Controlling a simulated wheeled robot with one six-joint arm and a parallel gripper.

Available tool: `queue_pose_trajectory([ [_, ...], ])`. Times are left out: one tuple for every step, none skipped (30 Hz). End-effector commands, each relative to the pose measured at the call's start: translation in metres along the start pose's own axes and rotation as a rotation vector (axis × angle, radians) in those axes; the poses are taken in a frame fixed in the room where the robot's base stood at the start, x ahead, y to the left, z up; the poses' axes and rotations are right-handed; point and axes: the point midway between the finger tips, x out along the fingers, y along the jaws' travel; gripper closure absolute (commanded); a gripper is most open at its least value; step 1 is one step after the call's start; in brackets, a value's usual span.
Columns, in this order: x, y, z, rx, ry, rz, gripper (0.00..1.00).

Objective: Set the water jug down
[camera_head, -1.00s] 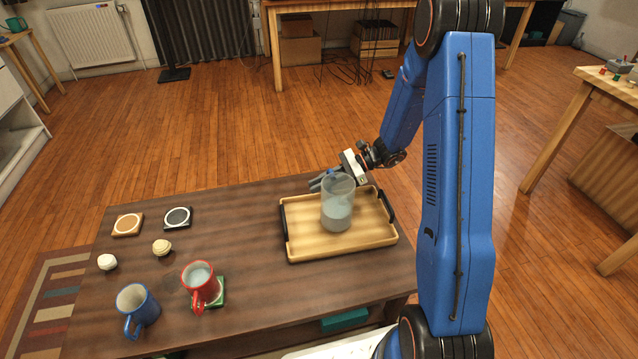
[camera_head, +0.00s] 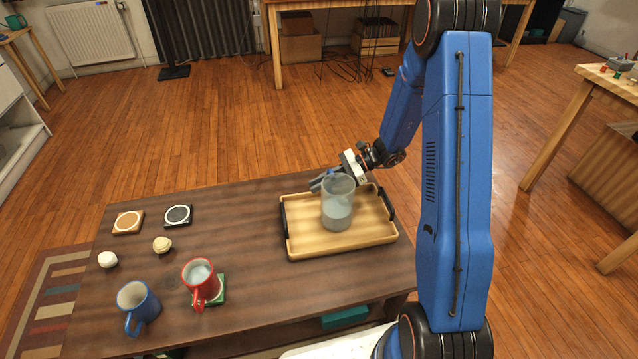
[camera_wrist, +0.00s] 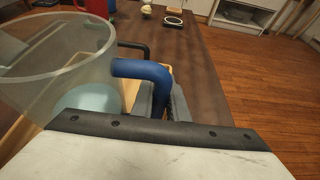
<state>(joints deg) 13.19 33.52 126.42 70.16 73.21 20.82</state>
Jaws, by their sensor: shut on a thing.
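The water jug (camera_head: 337,203) is a clear, upright cylinder with pale water in its lower part. It stands over the wooden tray (camera_head: 300,243); whether its base touches the tray I cannot tell for sure. In the wrist view the jug (camera_wrist: 50,62) is at the left, and its blue handle (camera_wrist: 148,72) runs down between my jaws. My gripper (camera_head: 322,182) is behind the jug in the head view and is shut on the handle. The wrist view shows the fingers (camera_wrist: 166,103) around the handle; its lower end is hidden.
The tray has dark raised handles. To the left on the table (camera_head: 250,215) are a red mug (camera_head: 200,284) partly over a green coaster, a blue mug (camera_head: 138,305), two coasters (camera_head: 178,215) (camera_head: 128,222) and two small balls (camera_head: 162,245) (camera_head: 107,259). The table between mugs and tray is clear.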

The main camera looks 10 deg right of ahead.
Motion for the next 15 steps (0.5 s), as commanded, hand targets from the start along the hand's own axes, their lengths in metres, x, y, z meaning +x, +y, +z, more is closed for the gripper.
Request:
queue_pose_trajectory([
  [0.0003, 0.0, -0.0004, 0.001, -0.001, 0.0, 1.0],
  [0.0001, -0.0001, -0.0002, 0.0, -0.001, 0.0, 0.79],
  [0.0001, -0.0001, -0.0002, 0.0, -0.001, 0.0, 0.7],
  [0.0001, -0.0001, -0.0002, 0.0, 0.0, 0.0, 0.65],
  [0.0001, -0.0001, -0.0002, 0.0, 0.0, 0.0, 0.65],
  [0.0001, -0.0001, -0.0002, 0.0, 0.0, 0.0, 0.65],
  [0.0001, -0.0001, -0.0002, 0.0, 0.0, 0.0, 0.65],
  [0.0001, -0.0001, -0.0003, 0.0, 0.0, 0.0, 0.65],
  [0.0001, -0.0001, -0.0003, 0.0, 0.0, 0.0, 0.65],
  [0.0001, -0.0001, -0.0003, 0.0, 0.0, 0.0, 0.65],
  [0.0002, 0.0, -0.0007, 0.0, 0.0, 0.0, 0.65],
  [0.0, 0.0, -0.0007, 0.0, 0.0, 0.0, 0.65],
  [-0.0005, 0.0, -0.0007, 0.0, 0.0, 0.0, 0.65],
  [-0.0015, -0.0001, -0.0007, 0.0, 0.0, -0.001, 0.65],
  [-0.0036, -0.0003, -0.0006, 0.0, 0.0, -0.001, 0.65],
])
